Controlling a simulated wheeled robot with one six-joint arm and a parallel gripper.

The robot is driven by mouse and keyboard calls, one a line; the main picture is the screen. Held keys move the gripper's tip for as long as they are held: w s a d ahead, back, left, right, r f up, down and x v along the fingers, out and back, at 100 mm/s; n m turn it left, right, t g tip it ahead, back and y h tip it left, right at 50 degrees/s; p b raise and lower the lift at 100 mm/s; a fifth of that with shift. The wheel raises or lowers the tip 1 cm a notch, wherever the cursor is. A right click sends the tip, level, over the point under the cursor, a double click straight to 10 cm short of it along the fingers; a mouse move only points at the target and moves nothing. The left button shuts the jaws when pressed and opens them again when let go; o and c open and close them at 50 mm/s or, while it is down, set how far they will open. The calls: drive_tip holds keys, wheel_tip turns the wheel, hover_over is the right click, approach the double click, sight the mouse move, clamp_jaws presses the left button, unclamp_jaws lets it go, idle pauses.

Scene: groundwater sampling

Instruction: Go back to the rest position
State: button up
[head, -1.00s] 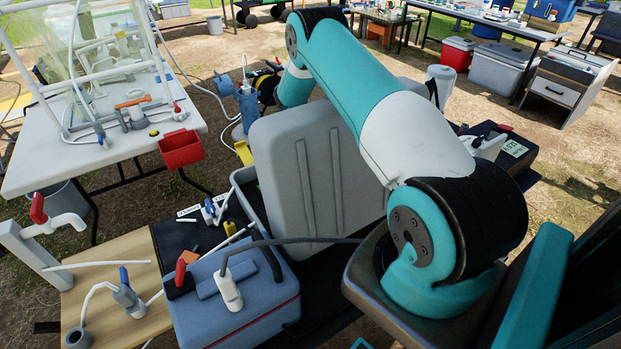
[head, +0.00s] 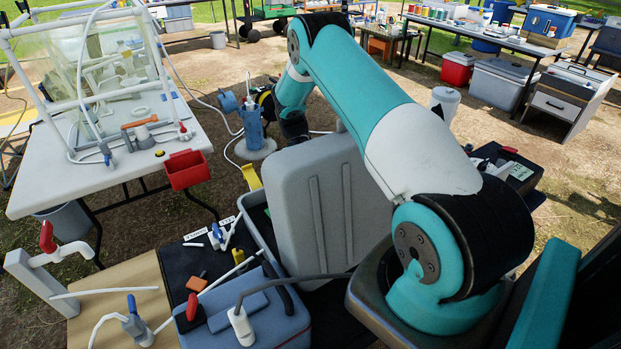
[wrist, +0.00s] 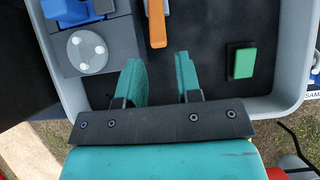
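My gripper (wrist: 160,82) shows in the wrist view with its two teal fingers apart and nothing between them. It is over a grey open case (wrist: 291,105) with a dark floor. An orange-handled tool (wrist: 157,25) lies ahead of the fingertips. A green block (wrist: 243,63) on a black base is to their right. A grey block with a round dotted disc (wrist: 88,50) is to their left. In the head view my arm reaches over the case's raised grey lid (head: 318,195), and my fingers are hidden there.
A blue-grey cooler box (head: 265,325) stands in front of the case. A white table (head: 60,190) with a framed clear enclosure and a red bin (head: 187,169) is at the left. A white tap (head: 70,252) is near the front left. Grass and bare ground lie behind.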

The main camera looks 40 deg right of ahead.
drive_tip(key=shift+s+d, duration=0.1)
idle(0.3)
drive_tip(key=s+a+r+n+t+p, duration=0.1)
drive_tip(key=a+r+n+t+p, duration=0.15)
drive_tip(key=a+r, duration=0.9)
drive_tip(key=s+a+r+n+t+p, duration=0.1)
drive_tip(key=a+r+n+t+p, duration=0.15)
drive_tip(key=a+r, duration=0.85)
drive_tip(key=s+a+r+n+y, duration=0.1)
drive_tip(key=s+a+r, duration=0.2)
drive_tip(key=s, duration=0.4)
drive_tip(key=s+a+r+n+t, duration=0.1)
drive_tip(key=s+a+r+n, duration=0.1)
drive_tip(key=s+a+r, duration=0.2)
drive_tip(key=s+a+r+n+y, duration=0.1)
drive_tip(key=s+a+r, duration=0.3)
drive_tip(key=s, duration=0.6)
drive_tip(key=shift+s+r+n+t+y, duration=0.2)
drive_tip(key=shift+r+n+t+y, duration=0.1)
drive_tip(key=shift+r+t, duration=0.1)
